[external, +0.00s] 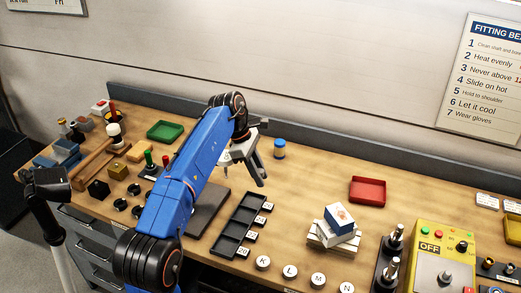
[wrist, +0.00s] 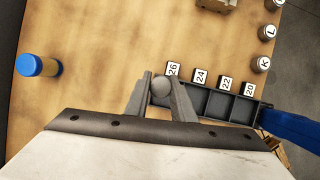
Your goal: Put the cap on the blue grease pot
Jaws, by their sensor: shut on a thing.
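The blue grease pot (external: 279,149) stands upright near the back edge of the bench, right of my gripper (external: 260,178). My gripper (wrist: 161,90) is shut on a small grey round piece (wrist: 161,86), held between the fingertips above the bench. The piece may be the cap, but I cannot tell its full shape. It is well apart from the pot. In the external view my arm and fingers hide it.
A black compartment tray (external: 237,229) with number labels lies in front of my gripper. A red tray (external: 368,191) and stacked boxes (external: 338,220) are to the right. A green tray (external: 165,131) is at the left. The bench around the pot is clear.

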